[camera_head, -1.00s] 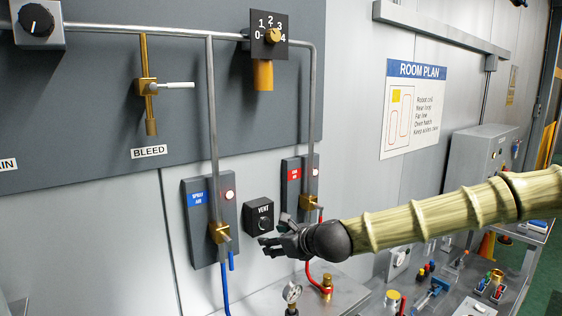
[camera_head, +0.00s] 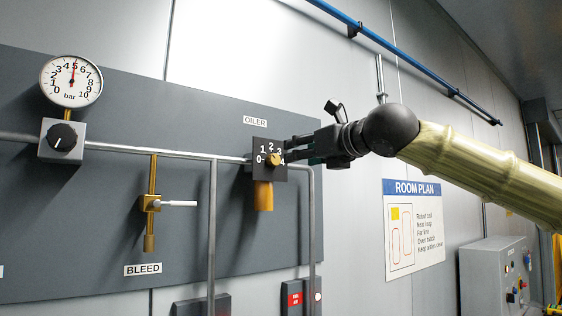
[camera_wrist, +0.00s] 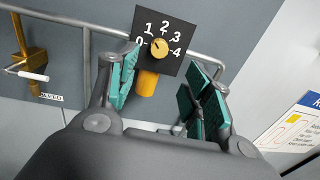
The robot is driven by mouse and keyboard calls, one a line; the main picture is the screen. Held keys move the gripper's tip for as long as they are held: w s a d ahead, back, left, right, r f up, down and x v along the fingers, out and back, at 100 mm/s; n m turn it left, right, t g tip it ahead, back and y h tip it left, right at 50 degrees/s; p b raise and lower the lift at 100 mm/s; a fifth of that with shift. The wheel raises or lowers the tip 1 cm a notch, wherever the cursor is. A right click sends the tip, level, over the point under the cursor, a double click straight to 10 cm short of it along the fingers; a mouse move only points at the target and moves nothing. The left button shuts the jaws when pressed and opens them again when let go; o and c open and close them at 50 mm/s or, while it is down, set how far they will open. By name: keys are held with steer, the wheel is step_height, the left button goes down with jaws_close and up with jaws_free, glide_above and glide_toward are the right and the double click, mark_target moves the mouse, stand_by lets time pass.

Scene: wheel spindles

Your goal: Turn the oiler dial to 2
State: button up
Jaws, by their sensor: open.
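The oiler dial is a small brass knob (camera_head: 272,159) on a black square plate (camera_head: 259,145) marked 0 to 4, under the OILER label (camera_head: 255,120). A brass-coloured cylinder (camera_head: 263,196) hangs below the plate. In the wrist view the knob (camera_wrist: 159,47) shows a small dark mark toward its upper left, around the 0 to 1 side. My gripper (camera_head: 290,151) is beside the plate on its right, in front of the panel. In the wrist view its teal-padded fingers (camera_wrist: 164,88) are spread and empty, with the knob beyond them and between them. No contact is visible.
A grey pipe (camera_head: 213,230) runs along the panel and down. A bleed valve with a white lever (camera_head: 180,203) and a pressure gauge (camera_head: 71,81) with a black knob (camera_head: 62,136) below are at left. A room plan sign (camera_head: 413,228) is at right.

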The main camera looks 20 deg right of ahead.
mark_target(276, 160)
steer(key=p+x, duration=0.3)
steer(key=x, duration=0.5)
steer(key=shift+w+a+p, duration=0.1)
steer(key=shift+w+p, duration=0.2)
steer(key=shift+p, duration=0.1)
steer(key=shift+x, duration=0.8)
steer(key=shift+f, duration=0.1)
steer(key=c, duration=1.1)
